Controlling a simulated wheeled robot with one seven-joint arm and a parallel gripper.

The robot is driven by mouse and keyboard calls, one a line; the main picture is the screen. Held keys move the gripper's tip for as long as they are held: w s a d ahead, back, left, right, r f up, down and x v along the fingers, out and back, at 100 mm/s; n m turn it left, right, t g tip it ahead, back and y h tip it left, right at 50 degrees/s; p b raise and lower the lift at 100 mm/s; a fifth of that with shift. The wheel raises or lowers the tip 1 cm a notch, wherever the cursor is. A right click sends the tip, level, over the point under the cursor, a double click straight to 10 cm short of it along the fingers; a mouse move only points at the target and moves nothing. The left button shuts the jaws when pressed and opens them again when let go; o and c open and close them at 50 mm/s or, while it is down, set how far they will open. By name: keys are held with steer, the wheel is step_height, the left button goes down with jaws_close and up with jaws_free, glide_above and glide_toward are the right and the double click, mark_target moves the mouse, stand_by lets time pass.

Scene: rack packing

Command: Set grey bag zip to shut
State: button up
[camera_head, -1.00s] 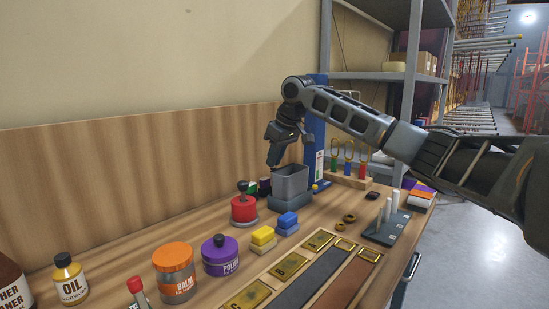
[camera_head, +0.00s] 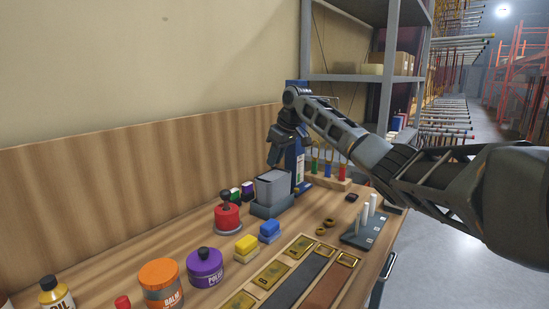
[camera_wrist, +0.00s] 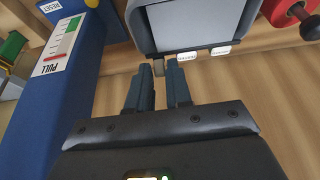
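I cannot make out a grey bag or its zip for certain. A grey box-like thing (camera_head: 272,187) sits on a darker grey base at the back of the bench. It also shows at the top of the wrist view (camera_wrist: 195,22), with two small white labels by its edge, their words too small to read.
A blue post (camera_wrist: 62,95) marked PULL and RESET stands close beside the gripper. A red-topped stamp (camera_head: 228,215), yellow block (camera_head: 246,245), blue block (camera_head: 269,230) and jars (camera_head: 205,268) line the bench. A peg board (camera_head: 364,232) stands right. Metal shelving (camera_head: 365,78) rises behind.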

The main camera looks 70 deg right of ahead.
steer(key=o, duration=0.3)
steer(key=v, duration=0.7)
steer(key=shift+s+r+b, duration=0.2)
steer(key=shift+r+b, duration=0.15)
